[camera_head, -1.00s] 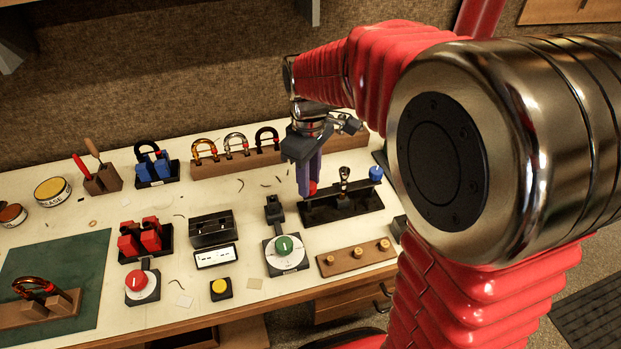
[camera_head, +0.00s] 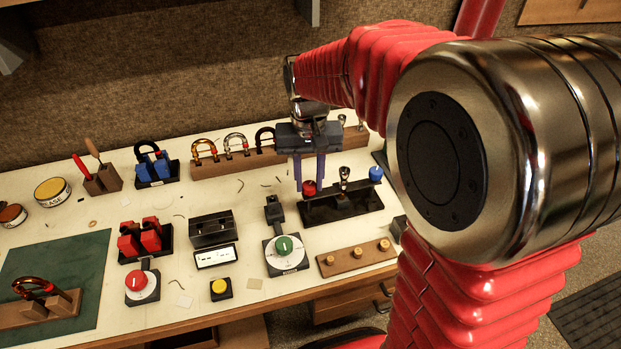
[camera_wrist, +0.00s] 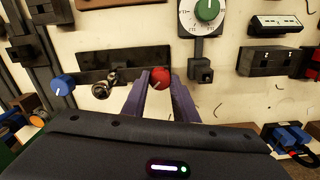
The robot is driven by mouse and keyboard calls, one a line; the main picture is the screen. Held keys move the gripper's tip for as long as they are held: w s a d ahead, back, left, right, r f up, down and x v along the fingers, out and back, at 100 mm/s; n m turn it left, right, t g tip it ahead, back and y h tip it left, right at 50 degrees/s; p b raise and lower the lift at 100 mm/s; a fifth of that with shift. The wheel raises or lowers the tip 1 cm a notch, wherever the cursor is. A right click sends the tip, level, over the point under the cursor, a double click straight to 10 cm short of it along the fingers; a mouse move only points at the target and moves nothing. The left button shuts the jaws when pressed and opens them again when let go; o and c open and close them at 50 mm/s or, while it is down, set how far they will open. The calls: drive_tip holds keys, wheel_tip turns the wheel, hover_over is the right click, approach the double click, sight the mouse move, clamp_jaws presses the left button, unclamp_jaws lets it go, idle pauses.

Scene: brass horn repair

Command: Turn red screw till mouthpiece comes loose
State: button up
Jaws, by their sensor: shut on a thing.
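The red screw (camera_head: 309,187) has a round knob at the left end of a black holder (camera_head: 343,207). In the wrist view the red screw (camera_wrist: 160,77) sits between the tips of my gripper's purple fingers. My gripper (camera_head: 309,186) points down and is shut on the red screw. The silver mouthpiece (camera_head: 344,174) stands upright in the middle of the holder; it also shows in the wrist view (camera_wrist: 101,89). I cannot tell whether it is loose. A blue screw (camera_head: 376,173) is at the holder's right end.
A green dial (camera_head: 284,246) stands in front of the holder. A wooden block with brass pegs (camera_head: 356,258) is to its right. A wooden rack with horns (camera_head: 238,160) runs behind. A black box (camera_head: 211,229) and red clamp (camera_head: 140,238) are left.

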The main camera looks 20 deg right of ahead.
sight(310, 184)
drive_tip(key=m, duration=0.4)
drive_tip(key=shift+w+r+m, duration=0.1)
drive_tip(key=shift+w+m, duration=0.05)
drive_tip(key=shift+m, duration=0.15)
drive_tip(key=m, duration=0.5)
drive_tip(key=shift+d, duration=0.1)
drive_tip(key=o, duration=1.1)
drive_tip(key=shift+c, duration=0.2)
wheel_tip(310, 184, up, 14)
drive_tip(key=shift+f, duration=0.2)
idle(0.3)
